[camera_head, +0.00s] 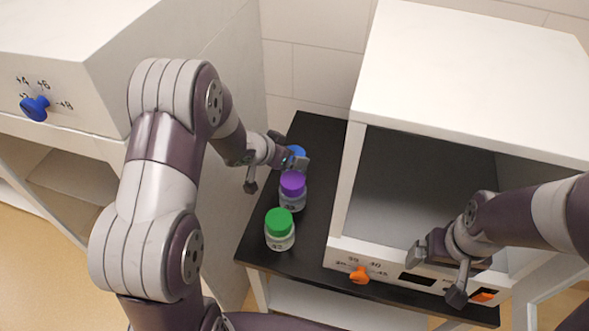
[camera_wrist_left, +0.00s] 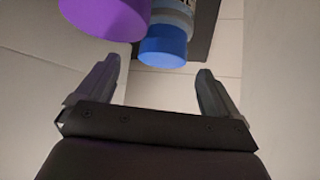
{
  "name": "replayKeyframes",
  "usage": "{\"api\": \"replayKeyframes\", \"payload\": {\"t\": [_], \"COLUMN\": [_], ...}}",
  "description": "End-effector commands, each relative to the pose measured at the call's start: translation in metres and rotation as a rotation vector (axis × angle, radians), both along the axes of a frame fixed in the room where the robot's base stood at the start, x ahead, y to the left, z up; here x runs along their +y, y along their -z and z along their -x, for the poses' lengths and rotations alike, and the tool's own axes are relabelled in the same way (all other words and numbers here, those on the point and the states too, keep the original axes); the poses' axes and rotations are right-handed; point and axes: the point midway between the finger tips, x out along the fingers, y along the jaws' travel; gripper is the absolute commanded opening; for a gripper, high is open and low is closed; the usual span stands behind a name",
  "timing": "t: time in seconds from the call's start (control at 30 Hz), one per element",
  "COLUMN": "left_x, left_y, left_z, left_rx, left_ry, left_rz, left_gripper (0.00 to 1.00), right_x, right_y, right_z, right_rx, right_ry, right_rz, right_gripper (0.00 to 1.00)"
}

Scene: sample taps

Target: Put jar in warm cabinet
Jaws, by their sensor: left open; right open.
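Three jars stand in a row on a black table top: one with a green lid (camera_head: 280,228), one with a purple lid (camera_head: 292,190), and one with a blue lid (camera_head: 297,151) at the back. Labels are too small to read surely. The left gripper (camera_head: 276,174) is open beside the blue-lidded jar, partly covering it. In the left wrist view, the blue lid (camera_wrist_left: 163,47) lies ahead between the open fingers, the purple lid (camera_wrist_left: 108,12) upper left. A white open-fronted cabinet (camera_head: 470,85) with an orange knob (camera_head: 360,275) stands right. The right gripper (camera_head: 437,276) is open before it.
Another white cabinet (camera_head: 130,60) with a blue knob (camera_head: 35,107) and a numbered dial stands at left, close to my left arm. The black table top (camera_head: 262,245) has a narrow bare strip around the jars. The right cabinet's visible interior looks empty.

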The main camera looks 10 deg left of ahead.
Motion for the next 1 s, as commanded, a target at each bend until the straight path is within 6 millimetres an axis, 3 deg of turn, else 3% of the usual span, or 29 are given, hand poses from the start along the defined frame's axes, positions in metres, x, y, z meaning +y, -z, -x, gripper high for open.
{"api": "replayKeyframes", "payload": {"t": [0.4, 0.67, 0.9, 0.97, 1.0], "left_x": [-0.016, -0.017, -0.017, -0.017, -0.017], "left_y": [0.048, 0.050, 0.050, 0.049, 0.049], "left_z": [-0.038, -0.041, -0.041, -0.041, -0.041], "left_rx": [0.001, 0.000, -0.001, -0.001, -0.001], "left_ry": [0.001, 0.000, 0.000, 0.000, 0.000], "left_rz": [-0.001, -0.002, -0.001, -0.001, -0.001], "left_gripper": [0.95, 0.95, 0.17, 0.07, 0.07], "right_x": [0.000, 0.000, 0.000, 0.000, 0.000], "right_y": [0.009, 0.009, 0.009, 0.009, 0.009], "right_z": [0.000, 0.000, 0.000, 0.000, 0.000], "right_rx": [0.000, 0.000, 0.000, 0.000, 0.000], "right_ry": [0.000, 0.000, 0.000, 0.000, 0.000], "right_rz": [0.000, 0.000, 0.000, 0.000, 0.000], "right_gripper": [0.99, 0.99, 0.99, 0.99, 0.99]}}
